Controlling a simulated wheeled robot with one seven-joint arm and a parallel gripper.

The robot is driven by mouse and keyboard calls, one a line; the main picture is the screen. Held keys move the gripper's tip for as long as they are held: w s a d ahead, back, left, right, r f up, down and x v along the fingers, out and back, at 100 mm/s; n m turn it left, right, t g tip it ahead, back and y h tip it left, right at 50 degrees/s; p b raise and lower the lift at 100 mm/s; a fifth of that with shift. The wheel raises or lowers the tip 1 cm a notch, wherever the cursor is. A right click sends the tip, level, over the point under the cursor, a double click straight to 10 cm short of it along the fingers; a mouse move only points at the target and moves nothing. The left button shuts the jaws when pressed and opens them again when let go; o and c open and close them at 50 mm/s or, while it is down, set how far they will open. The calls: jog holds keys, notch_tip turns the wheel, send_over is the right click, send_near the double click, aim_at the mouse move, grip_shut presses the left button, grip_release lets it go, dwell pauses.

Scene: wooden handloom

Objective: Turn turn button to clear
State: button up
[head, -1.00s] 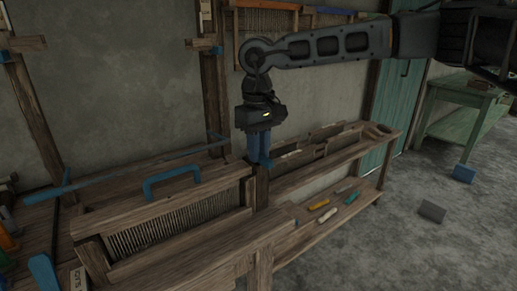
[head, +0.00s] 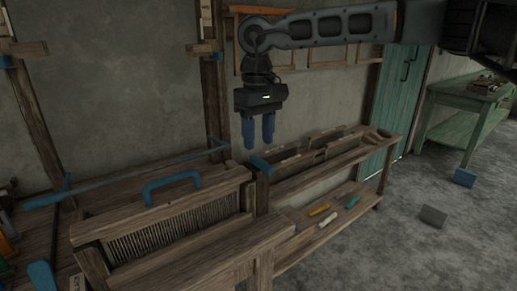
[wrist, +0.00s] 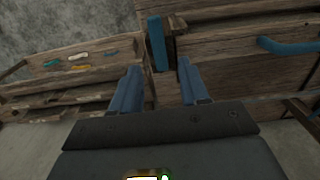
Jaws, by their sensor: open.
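The turn button, a small blue bar (head: 260,163), sits on top of the wooden post at the right end of the reed frame (head: 165,226). It runs slantwise in the head view, and in the wrist view the blue bar (wrist: 157,44) stands nearly upright beside the wood. My gripper (head: 258,146) points down above it, with its two blue fingers apart and nothing between them. In the wrist view my gripper (wrist: 159,68) shows both fingertips short of the bar, roughly either side of its line.
A blue handle (head: 172,186) rises from the frame's top beam. A wooden bench (head: 335,163) with several tools on its lower shelf runs to the right. A green table (head: 470,101) stands at the far right. The air around my gripper is clear.

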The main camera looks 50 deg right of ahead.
aim_at(259, 159)
jog(key=shift+r, duration=1.5)
